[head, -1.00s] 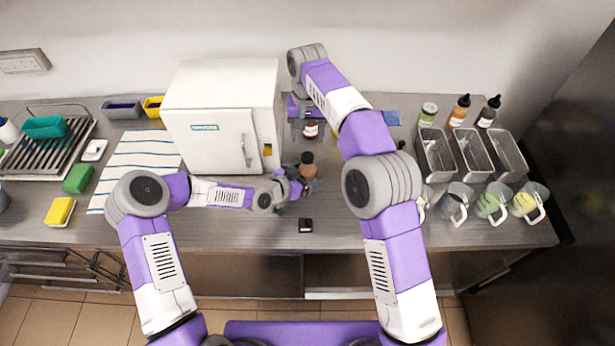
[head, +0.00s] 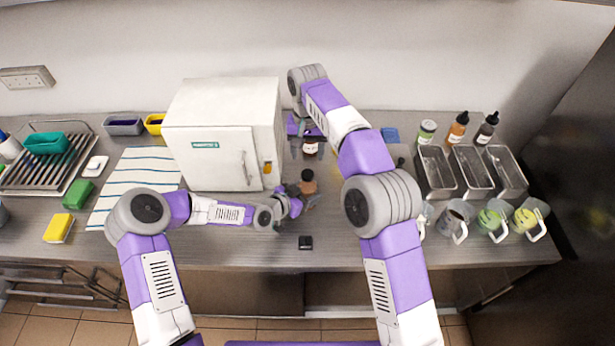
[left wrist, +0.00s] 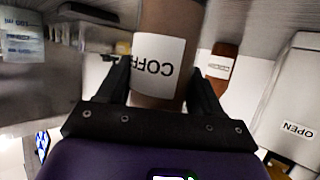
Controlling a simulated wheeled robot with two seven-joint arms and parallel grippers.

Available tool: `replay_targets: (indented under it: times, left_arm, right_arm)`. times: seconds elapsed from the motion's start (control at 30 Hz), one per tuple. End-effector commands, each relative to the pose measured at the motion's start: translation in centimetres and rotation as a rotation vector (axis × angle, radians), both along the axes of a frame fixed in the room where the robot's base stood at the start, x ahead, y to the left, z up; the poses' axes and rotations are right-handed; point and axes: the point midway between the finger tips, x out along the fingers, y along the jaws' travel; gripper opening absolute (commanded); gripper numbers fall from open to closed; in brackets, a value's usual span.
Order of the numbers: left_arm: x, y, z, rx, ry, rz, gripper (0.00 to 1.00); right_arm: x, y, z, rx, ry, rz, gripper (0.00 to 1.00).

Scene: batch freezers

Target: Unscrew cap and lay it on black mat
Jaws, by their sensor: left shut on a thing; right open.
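In the left wrist view, the gripper (left wrist: 160,80) has one finger on each side of the bottle (left wrist: 158,60), whose white label reads "COFF". My right gripper (head: 297,128) is open at the back, beside a second brown bottle (head: 310,148) with a white label; its fingers are mostly hidden. A small black square (head: 305,242) lies near the counter's front; I cannot tell if it is the mat.
The white freezer (head: 222,150) stands left of the bottles. Metal bins (head: 437,170), several jugs (head: 495,215) and sauce bottles (head: 457,128) are on the right. A striped cloth (head: 138,165) lies on the left. The counter around the black square is clear.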

Motion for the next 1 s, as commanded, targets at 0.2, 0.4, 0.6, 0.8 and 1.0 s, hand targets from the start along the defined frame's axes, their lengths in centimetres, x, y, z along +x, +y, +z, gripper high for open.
replay_targets:
  times: [0.2, 0.4, 0.6, 0.8, 1.0]
  left_arm:
    - [0.0, -0.02, 0.03, 0.0, 0.0, 0.0, 0.0]
    - [0.0, -0.02, 0.03, 0.0, -0.001, 0.0, 0.0]
    - [0.0, -0.02, 0.04, -0.001, -0.001, 0.0, 0.0]
    - [0.01, -0.01, 0.05, 0.0, -0.001, 0.0, 0.0]
    - [0.01, -0.01, 0.05, 0.0, -0.001, 0.0, 0.0]
  right_arm:
    - [-0.06, 0.06, -0.12, -0.003, 0.003, -0.319, 0.6]
    - [-0.09, 0.07, -0.21, -0.005, 0.004, -0.728, 0.6]
    - [-0.09, 0.04, -0.26, -0.008, 0.004, -1.137, 0.6]
    - [-0.09, 0.05, -0.22, -0.008, 0.001, -1.546, 0.6]
    - [-0.06, 0.03, -0.13, -0.006, -0.001, -1.932, 0.6]
